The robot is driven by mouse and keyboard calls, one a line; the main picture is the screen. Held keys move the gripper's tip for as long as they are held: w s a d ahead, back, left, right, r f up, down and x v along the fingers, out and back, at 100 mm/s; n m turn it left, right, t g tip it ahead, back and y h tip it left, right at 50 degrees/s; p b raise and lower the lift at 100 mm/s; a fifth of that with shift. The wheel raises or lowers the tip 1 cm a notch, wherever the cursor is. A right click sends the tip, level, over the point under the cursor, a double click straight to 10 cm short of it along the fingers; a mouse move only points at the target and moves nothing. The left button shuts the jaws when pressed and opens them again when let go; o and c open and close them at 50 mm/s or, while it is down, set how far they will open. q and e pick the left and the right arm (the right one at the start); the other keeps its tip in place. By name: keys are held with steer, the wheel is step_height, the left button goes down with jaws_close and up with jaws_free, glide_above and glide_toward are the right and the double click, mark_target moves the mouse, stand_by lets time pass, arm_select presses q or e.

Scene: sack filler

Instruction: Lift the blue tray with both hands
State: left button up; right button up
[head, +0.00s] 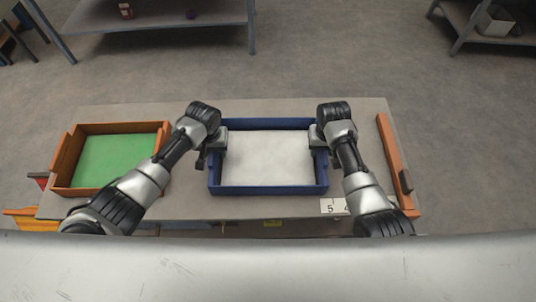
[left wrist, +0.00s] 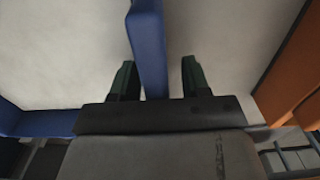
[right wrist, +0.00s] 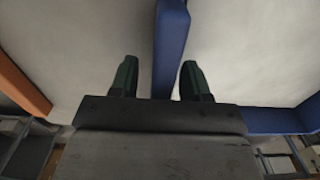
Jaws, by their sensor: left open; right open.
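The blue tray (head: 268,190) with a pale inside sits on the grey table in the middle of the head view. My left gripper (head: 208,150) is at its left wall. In the left wrist view, the open fingers of my left gripper (left wrist: 155,80) stand on either side of the blue wall (left wrist: 148,45), with gaps visible. My right gripper (head: 325,150) is at the tray's right wall. In the right wrist view, the open fingers of my right gripper (right wrist: 158,80) straddle the blue wall (right wrist: 171,40), with gaps visible. Neither gripper is closed on the tray.
An orange tray (head: 62,160) with a green inside stands at the left of the table (head: 270,108). An orange bar (head: 388,145) runs along the right edge. A white number card (head: 333,206) is at the front. Shelves stand on the floor beyond.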

arm_select(q)
jaws_close()
arm_select(e)
jaws_close()
